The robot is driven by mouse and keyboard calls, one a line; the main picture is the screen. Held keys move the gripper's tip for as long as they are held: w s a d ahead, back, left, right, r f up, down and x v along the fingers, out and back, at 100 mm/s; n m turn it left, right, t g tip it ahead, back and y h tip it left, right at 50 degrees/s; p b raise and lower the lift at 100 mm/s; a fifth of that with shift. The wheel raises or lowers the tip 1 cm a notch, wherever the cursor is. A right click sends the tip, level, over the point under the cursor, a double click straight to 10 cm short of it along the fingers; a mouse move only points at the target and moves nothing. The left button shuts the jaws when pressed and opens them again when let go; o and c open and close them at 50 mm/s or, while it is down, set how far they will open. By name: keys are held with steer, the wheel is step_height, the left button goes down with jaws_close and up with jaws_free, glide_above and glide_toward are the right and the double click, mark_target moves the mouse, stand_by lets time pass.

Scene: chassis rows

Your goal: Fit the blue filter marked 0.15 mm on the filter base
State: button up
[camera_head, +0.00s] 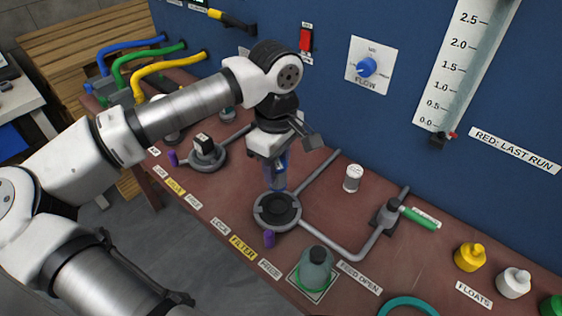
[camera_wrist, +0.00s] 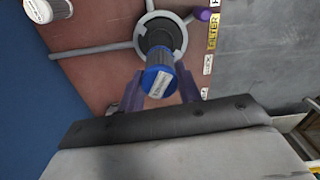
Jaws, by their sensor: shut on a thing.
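My gripper (camera_head: 276,178) is shut on the blue filter (camera_wrist: 160,78), which shows between the purple fingers in the wrist view. The filter has a blue cap with a white label too small to read, and a grey mesh body. The filter base (camera_head: 263,223) is a grey ring with a dark socket, in the middle of the bench; it also shows in the wrist view (camera_wrist: 178,28). The filter hangs over the base, its mesh end overlapping the socket in the wrist view. I cannot tell whether they touch. In the head view the fingers mostly hide the filter.
A purple lever (camera_head: 269,239) sticks out from the base's front. A white-capped filter (camera_head: 353,178) stands to the right. Grey pipes (camera_head: 330,240) run across the bench. A green-ringed bottle (camera_head: 315,268) stands front right. A second ring fixture (camera_head: 206,158) is at left.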

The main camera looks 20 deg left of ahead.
mark_target(277, 183)
steer(key=shift+s+f, duration=0.1)
steer(key=shift+f, duration=0.1)
steer(key=shift+f+b, duration=1)
steer(key=shift+f, duration=1.1)
steer(key=shift+b, duration=0.7)
steer(key=shift+f, duration=0.1)
steer(key=shift+f+b, duration=0.35)
steer(key=shift+b, duration=0.2)
steer(key=shift+f+b, duration=1.1)
steer(key=shift+b, duration=0.15)
steer(key=o, duration=1)
steer(key=shift+o, duration=0.2)
steer(key=shift+r, duration=0.1)
step_height(277, 183, up, 14)
steer(key=shift+f+b, duration=0.1)
steer(key=shift+b, duration=0.2)
